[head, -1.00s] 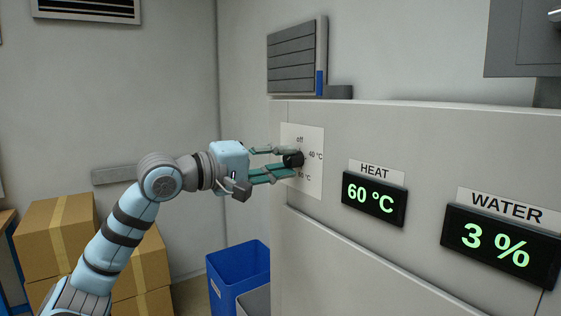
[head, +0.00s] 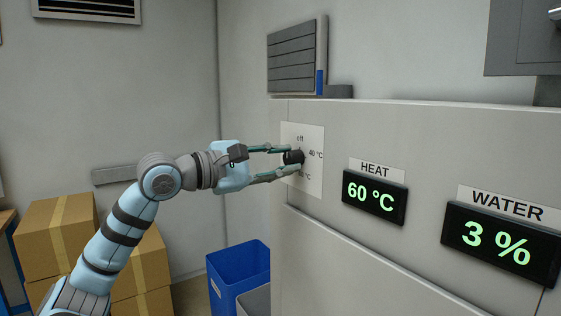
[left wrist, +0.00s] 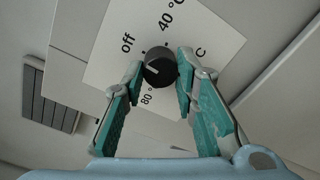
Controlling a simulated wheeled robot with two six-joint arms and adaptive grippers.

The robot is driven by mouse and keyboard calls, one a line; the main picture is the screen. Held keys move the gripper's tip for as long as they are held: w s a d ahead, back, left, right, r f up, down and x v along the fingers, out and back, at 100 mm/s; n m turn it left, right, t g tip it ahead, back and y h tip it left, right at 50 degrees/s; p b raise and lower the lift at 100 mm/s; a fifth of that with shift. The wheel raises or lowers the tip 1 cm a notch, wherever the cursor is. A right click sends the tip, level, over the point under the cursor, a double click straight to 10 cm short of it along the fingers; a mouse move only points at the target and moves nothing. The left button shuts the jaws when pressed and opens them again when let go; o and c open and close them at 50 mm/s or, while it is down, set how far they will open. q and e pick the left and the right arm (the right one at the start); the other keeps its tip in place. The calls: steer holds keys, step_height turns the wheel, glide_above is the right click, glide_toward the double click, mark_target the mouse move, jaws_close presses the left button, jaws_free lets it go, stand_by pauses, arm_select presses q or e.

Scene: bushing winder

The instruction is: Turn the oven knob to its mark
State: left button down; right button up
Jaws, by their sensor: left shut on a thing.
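The oven knob (head: 294,157) is round and black, on a white dial plate (head: 314,180) on the light grey machine front. My left gripper (head: 291,159) is shut on the knob, one finger above it and one below it in the head view. In the left wrist view the knob (left wrist: 160,68) sits between the two teal fingers, with a short pale line on its face. The plate (left wrist: 105,65) there reads "off", "40 °C" and "80 °C"; another label is mostly hidden by a finger. The heat display (head: 374,197) reads 60 °C. My right gripper is not in view.
A water display (head: 500,246) reading 3 % is at the right. A blue bin (head: 238,275) stands on the floor below my left gripper. Cardboard boxes (head: 57,235) are stacked at the left. A slatted grey panel (head: 292,58) is above the machine's edge.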

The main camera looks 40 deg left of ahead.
arm_select(q)
steer(key=shift+r+n, duration=0.1)
steer(key=shift+n, duration=0.3)
steer(key=c, duration=1.3)
jaws_free()
steer(key=shift+w, duration=0.1)
